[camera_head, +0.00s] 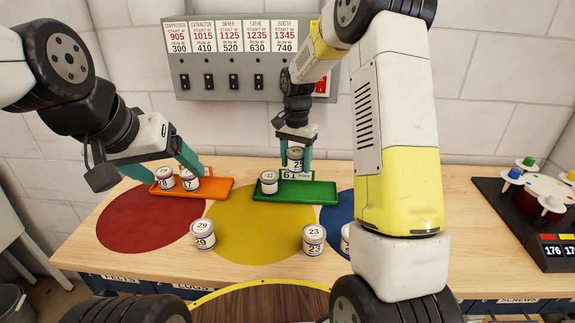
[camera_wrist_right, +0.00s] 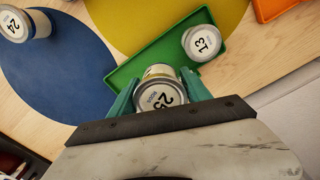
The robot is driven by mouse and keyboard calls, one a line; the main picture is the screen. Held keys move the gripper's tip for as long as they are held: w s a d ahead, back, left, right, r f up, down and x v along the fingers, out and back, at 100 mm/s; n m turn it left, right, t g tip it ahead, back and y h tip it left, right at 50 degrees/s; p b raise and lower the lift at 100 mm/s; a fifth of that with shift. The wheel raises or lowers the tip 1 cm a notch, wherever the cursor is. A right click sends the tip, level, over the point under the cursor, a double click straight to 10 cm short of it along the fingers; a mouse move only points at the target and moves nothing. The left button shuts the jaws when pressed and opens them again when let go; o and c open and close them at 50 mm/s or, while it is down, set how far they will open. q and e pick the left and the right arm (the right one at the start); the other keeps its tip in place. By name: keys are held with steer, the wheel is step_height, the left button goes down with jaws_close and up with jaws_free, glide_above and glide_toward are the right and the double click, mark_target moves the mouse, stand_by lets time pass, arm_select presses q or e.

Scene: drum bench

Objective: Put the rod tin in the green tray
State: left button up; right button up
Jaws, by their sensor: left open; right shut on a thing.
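My right gripper (camera_head: 296,165) is shut on a tin marked 25 (camera_head: 296,155), which also shows between the fingers in the right wrist view (camera_wrist_right: 161,94). Its small label word is hard to read. The tin is over or at the back of the green tray (camera_head: 320,193); I cannot tell if it touches it. A tin marked 13 (camera_wrist_right: 202,42) stands in that tray, to the left of the held tin in the head view (camera_head: 269,182). My left gripper (camera_head: 143,165) is open and empty, close to the orange tray.
The orange tray (camera_head: 215,187) holds two tins (camera_head: 165,179). Tins marked 29 (camera_head: 203,236) and 23 (camera_head: 314,240) stand near the bench front. A tin marked 24 (camera_wrist_right: 36,23) is on the blue disc (camera_wrist_right: 75,75). Red (camera_head: 140,222) and yellow (camera_head: 250,230) discs have bare room.

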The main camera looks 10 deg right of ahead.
mark_target(295, 194)
step_height(295, 194, down, 9)
steer(key=shift+f, duration=0.1)
stand_by(0.3)
steer(key=shift+f, duration=0.1)
steer(key=o, duration=1.3)
